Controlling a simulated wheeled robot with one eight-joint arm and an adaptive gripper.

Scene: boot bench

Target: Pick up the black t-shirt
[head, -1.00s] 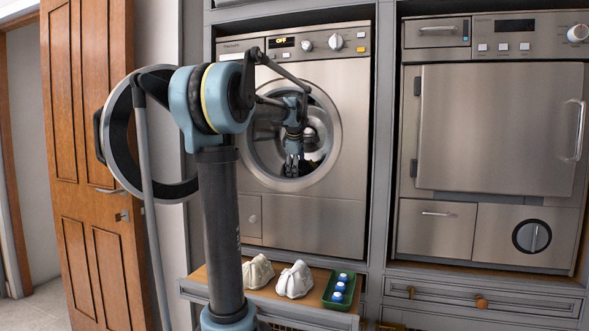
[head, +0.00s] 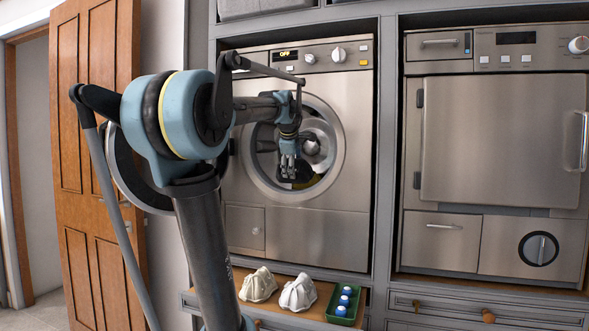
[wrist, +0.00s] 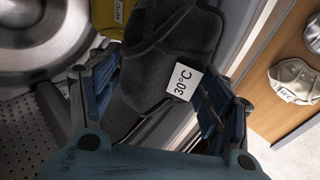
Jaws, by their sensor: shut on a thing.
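The black t-shirt (wrist: 175,50) fills the middle of the wrist view as a dark, folded cloth with a white 30°C tag (wrist: 182,82). My gripper (wrist: 160,98) is shut on it, with cloth between the spread-looking fingers. In the head view my gripper (head: 288,172) points down at the round opening of the washing machine (head: 262,222). The wrist view shows the shirt near the drum's rim, at the opening.
A yellow cloth (wrist: 111,16) with a 40°C tag lies in the metal drum (wrist: 45,28). The open round door (head: 127,170) stands left, behind my arm.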

